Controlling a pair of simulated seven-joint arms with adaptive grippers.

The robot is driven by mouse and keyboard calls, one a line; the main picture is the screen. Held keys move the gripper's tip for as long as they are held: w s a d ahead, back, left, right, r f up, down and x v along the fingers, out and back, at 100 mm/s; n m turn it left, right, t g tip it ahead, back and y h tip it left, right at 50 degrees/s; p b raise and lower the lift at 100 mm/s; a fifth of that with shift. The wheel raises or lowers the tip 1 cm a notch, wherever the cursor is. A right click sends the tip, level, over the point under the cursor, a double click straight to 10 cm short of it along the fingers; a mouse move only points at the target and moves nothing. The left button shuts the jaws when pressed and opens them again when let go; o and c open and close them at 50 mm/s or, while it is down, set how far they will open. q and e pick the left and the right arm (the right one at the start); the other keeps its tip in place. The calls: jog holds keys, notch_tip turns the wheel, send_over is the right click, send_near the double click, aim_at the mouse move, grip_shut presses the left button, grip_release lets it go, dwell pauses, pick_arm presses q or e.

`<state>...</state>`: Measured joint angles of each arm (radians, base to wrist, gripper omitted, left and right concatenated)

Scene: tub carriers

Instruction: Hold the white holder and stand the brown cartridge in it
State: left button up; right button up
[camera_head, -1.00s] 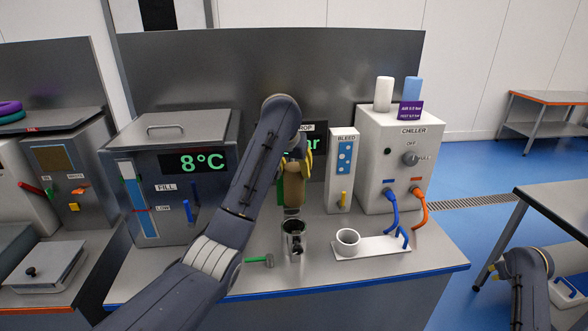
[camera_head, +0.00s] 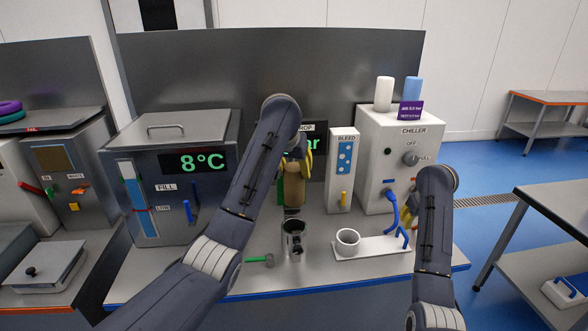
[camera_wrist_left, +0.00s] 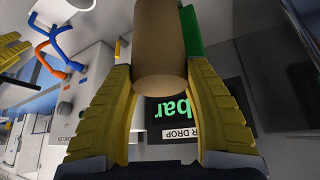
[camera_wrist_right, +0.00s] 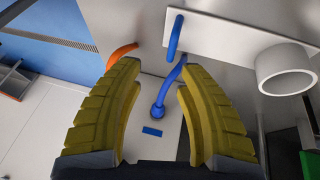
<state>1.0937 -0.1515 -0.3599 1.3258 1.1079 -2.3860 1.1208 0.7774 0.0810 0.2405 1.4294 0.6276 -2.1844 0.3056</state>
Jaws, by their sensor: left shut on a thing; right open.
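The brown cartridge (camera_head: 294,192) is roughly upright above the bench, with its lower end over an open metal cup (camera_head: 293,240). My left gripper (camera_wrist_left: 157,68) is shut on it; in the head view its fingers are partly hidden by my arm. The white holder (camera_head: 372,248) lies on the bench right of the metal cup. It is a flat plate with a round white cup (camera_head: 347,240) at its left end and a blue handle (camera_wrist_right: 175,38) at its right. My right gripper (camera_wrist_right: 160,75) is open and empty near the handle end, apart from it.
The chiller box (camera_head: 392,155) with a blue hose (camera_head: 391,207) stands behind the holder; an orange hose (camera_wrist_right: 121,54) shows beside it. A small green-handled valve (camera_head: 260,260) sits left of the metal cup. The bench front between cup and blue edge is clear.

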aim_at(401, 229)
jog(key=shift+w+a+x, duration=0.1)
jog(key=shift+a+x, duration=0.25)
jog(key=shift+x, duration=1.4)
jog(key=shift+w+a+x, duration=0.15)
jog(key=shift+a+x, duration=0.25)
jog(key=shift+x, duration=1.4)
jog(key=shift+w+a+x, duration=0.1)
jog(key=shift+a+x, duration=0.25)
jog(key=shift+x, duration=1.4)
grip_shut()
grip_release()
grip_shut()
